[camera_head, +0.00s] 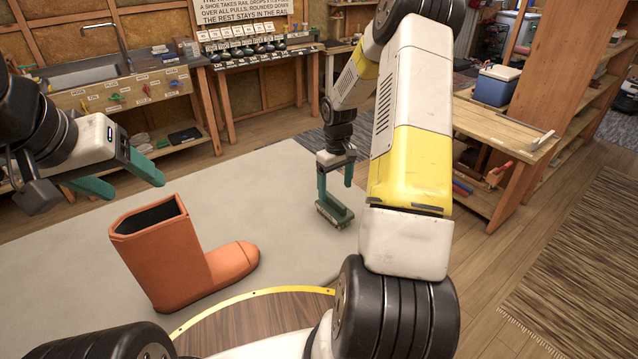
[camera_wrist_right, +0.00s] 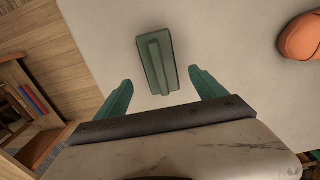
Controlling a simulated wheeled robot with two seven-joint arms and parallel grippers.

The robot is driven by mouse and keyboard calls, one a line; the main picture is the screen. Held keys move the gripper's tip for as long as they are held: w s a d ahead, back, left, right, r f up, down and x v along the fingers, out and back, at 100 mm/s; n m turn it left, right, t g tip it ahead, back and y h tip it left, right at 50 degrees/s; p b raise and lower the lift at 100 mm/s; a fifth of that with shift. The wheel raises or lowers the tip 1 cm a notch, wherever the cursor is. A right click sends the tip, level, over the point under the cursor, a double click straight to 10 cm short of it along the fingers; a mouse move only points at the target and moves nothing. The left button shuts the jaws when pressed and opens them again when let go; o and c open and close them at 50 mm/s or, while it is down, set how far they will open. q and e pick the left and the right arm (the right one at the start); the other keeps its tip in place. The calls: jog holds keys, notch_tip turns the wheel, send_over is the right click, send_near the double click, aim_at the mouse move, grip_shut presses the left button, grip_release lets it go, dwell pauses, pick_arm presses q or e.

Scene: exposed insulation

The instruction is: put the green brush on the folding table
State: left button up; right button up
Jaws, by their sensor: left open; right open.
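The green brush (camera_head: 336,214) lies on the pale grey floor covering, just below my right gripper (camera_head: 336,182). In the right wrist view the brush (camera_wrist_right: 156,62) shows its long ridged back and lies ahead of the open green fingers (camera_wrist_right: 160,90), with nothing visible held between them. My left gripper (camera_head: 130,178) is open and empty at the left, above the floor and near the orange boot. I cannot tell for certain which surface is the folding table.
A large orange boot (camera_head: 180,250) stands left of the brush; its toe (camera_wrist_right: 300,38) shows in the wrist view. The grey floor covering (camera_head: 265,190) is clear between boot and brush.

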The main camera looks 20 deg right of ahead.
notch_tip(320, 180, up, 2)
jog(key=shift+r, duration=0.1)
jog(key=s+a+r+m+t, duration=0.1)
jog(key=s+a+r, duration=0.2)
jog(key=r, duration=0.6)
jog(key=s+a+r+t, duration=0.1)
jog(key=s+a+r, duration=0.25)
jog(key=r, duration=0.55)
jog(key=s+a+r+t, duration=0.1)
jog(key=s+a+r, duration=0.1)
jog(key=s, duration=0.4)
jog(key=s+a+r+m+t+y, duration=0.1)
jog(key=s+a+r, duration=0.2)
jog(key=s, duration=0.4)
jog(key=s+a+r+m+t+y, duration=0.1)
jog(key=s+a+r+t, duration=0.1)
jog(key=s+r, duration=0.2)
jog(key=shift+s+a+r, duration=0.25)
jog(key=shift+s+r, duration=0.15)
jog(key=shift+s, duration=0.75)
